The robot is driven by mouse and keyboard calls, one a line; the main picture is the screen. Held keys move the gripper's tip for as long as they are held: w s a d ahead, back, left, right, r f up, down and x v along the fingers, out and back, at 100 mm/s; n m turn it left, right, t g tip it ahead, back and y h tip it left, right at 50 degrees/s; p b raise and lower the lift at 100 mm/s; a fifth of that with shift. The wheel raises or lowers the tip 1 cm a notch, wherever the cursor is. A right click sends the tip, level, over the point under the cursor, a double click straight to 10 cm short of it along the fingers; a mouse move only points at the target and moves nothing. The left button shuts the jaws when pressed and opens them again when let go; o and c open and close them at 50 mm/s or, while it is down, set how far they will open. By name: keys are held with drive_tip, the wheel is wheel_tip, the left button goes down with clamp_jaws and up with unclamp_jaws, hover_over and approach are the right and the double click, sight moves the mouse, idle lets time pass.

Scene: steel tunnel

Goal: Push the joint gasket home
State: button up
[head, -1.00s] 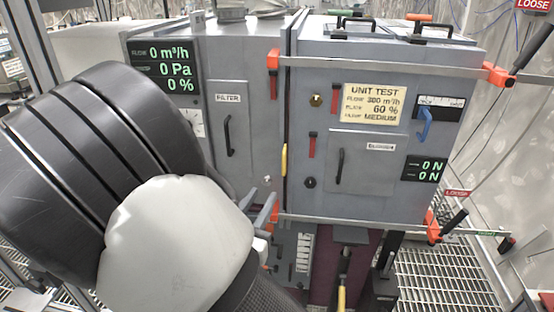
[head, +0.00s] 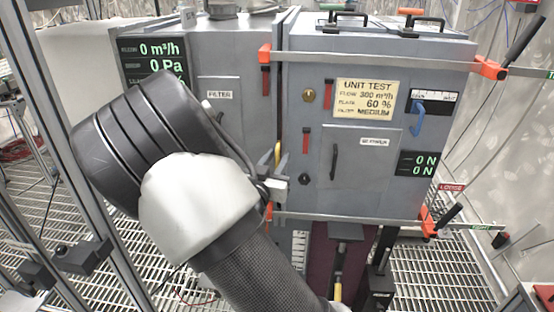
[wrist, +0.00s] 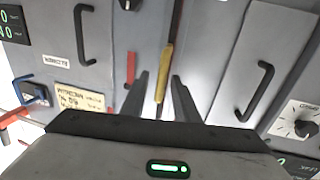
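A short yellow strip, which looks like the joint gasket (head: 277,153), stands upright in the dark seam between two grey cabinets. In the wrist view the yellow strip (wrist: 164,72) leans slightly out of line with the seam. My gripper (head: 281,167) is just below the strip in the head view. In the wrist view my gripper (wrist: 161,76) has its two fingers apart, one on each side of the seam, with the strip showing between and beyond the tips. Nothing is held. I cannot tell whether a finger touches the strip.
The left cabinet has a filter door (head: 219,125); the right cabinet has a unit test label (head: 365,99). An upper clamp bar (head: 380,62) and a lower clamp bar (head: 350,217) cross the right cabinet's front. Red levers (head: 306,139) and handles stick out. Grating floor lies around.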

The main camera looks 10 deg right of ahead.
drive_tip(key=shift+w, duration=0.1)
clamp_jaws()
drive_tip(key=shift+b+x, duration=0.35)
drive_tip(key=shift+x, duration=0.75)
drive_tip(key=shift+a+r, duration=0.1)
drive_tip(key=shift+a, duration=0.1)
unclamp_jaws()
drive_tip(key=shift+w, duration=0.1)
drive_tip(key=p+v, duration=0.1)
drive_tip(key=v, duration=1.6)
